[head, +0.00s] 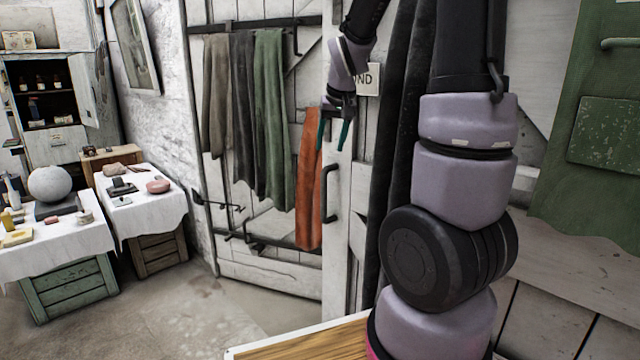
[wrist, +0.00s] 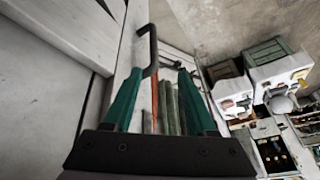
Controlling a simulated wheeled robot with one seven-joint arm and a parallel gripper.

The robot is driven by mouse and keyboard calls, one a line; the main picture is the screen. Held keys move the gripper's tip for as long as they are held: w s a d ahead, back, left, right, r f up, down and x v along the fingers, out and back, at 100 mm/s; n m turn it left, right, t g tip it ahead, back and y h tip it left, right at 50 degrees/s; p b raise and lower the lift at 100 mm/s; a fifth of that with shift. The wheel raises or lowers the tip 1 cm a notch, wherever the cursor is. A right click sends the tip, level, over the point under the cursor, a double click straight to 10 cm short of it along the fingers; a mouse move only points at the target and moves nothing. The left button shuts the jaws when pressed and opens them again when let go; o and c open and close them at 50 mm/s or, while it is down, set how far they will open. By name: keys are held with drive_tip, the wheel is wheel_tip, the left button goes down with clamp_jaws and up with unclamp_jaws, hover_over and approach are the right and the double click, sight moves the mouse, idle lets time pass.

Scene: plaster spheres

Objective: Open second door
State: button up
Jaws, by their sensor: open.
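A white plank door (head: 338,240) stands at the centre of the head view, with a black bar handle (head: 331,192) near its left edge. A white sign (head: 368,80) above the handle reads "ND"; my arm hides its left part. My gripper (head: 334,135) is open, its teal fingers pointing down just above the handle. In the wrist view the handle (wrist: 152,50) shows beyond and between the teal fingertips of my gripper (wrist: 161,70), apparently apart from them. I cannot tell whether the door is fully shut.
Grey, green and orange cloths (head: 268,110) hang on a white plank door to the left. Two cloth-covered tables (head: 80,240) with a plaster sphere (head: 51,184) stand farther left. A wooden top (head: 310,345) is at the bottom. The floor (head: 190,310) left of centre is clear.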

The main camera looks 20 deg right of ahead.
approach(324, 176)
drive_tip(key=x, duration=0.2)
drive_tip(key=shift+n+h, duration=0.4)
drive_tip(key=x, duration=1)
drive_tip(key=shift+w+a+f, duration=0.1)
drive_tip(key=shift+a+f, duration=0.05)
drive_tip(key=shift+f, duration=0.25)
clamp_jaws()
idle(0.4)
